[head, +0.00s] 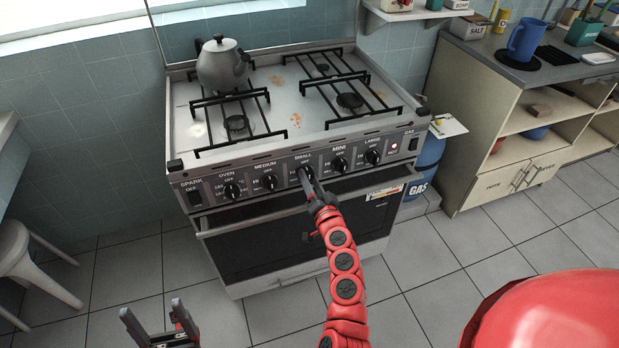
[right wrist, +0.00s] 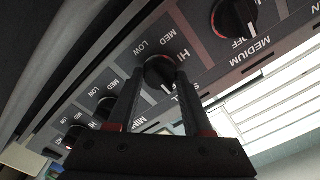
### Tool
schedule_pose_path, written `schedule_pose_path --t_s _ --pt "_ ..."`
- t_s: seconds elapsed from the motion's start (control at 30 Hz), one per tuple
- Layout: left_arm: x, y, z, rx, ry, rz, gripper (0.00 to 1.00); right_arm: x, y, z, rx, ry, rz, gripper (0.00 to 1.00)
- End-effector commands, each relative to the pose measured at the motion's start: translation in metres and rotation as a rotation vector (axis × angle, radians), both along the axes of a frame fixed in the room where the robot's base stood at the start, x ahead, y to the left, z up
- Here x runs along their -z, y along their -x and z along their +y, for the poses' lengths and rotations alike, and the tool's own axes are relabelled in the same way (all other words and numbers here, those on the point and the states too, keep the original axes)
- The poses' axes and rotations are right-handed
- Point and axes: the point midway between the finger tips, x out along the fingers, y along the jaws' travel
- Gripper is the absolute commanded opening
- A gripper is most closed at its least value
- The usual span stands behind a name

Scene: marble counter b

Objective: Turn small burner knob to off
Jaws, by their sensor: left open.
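The small burner knob (right wrist: 160,72) is the black middle knob on the stove's front panel. In the right wrist view it lies between the tips of my right gripper (right wrist: 159,80).
Beside it on the panel are the medium knob (head: 269,182), oven knob (head: 232,191), mini knob (head: 340,164) and large knob (head: 373,156). A kettle (head: 222,66) stands on the back left burner. A blue gas bottle (head: 428,160) stands right of the stove. The floor in front is clear.

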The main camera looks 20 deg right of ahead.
Motion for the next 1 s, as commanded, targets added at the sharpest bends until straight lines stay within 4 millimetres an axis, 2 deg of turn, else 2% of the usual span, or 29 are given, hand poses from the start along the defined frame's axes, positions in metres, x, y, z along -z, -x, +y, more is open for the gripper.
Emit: schedule_pose_path --t_s 0.03,0.17,0.47,0.57,0.8,0.9,1.0 --pt "0.0 0.0 0.0 0.0 0.0 0.0 0.8 0.001 0.0 0.001 -0.002 0.001 0.002 0.58" --pt "0.0 0.0 0.0 0.0 0.0 0.0 0.8 0.001 0.0 0.0 -0.001 0.002 0.001 0.8" --pt "0.003 0.0 0.0 0.0 0.0 0.0 0.8 0.002 0.0 0.001 -0.002 0.024 0.0 0.8" --pt "0.013 0.0 0.0 0.0 0.0 0.0 0.8 0.003 0.0 0.002 -0.004 0.15 -0.009 0.8" --pt "0.028 0.0 0.0 0.0 0.0 0.0 0.8 0.001 0.0 0.002 -0.004 0.64 -0.025 0.8" --pt "0.029 0.0 0.0 0.0 0.0 0.0 0.8 0.001 0.0 0.001 -0.003 0.754 -0.027 0.8" --pt "0.029 0.0 0.0 0.0 0.0 0.0 0.8 0.0 0.0 0.001 -0.001 0.793 -0.028 0.8"
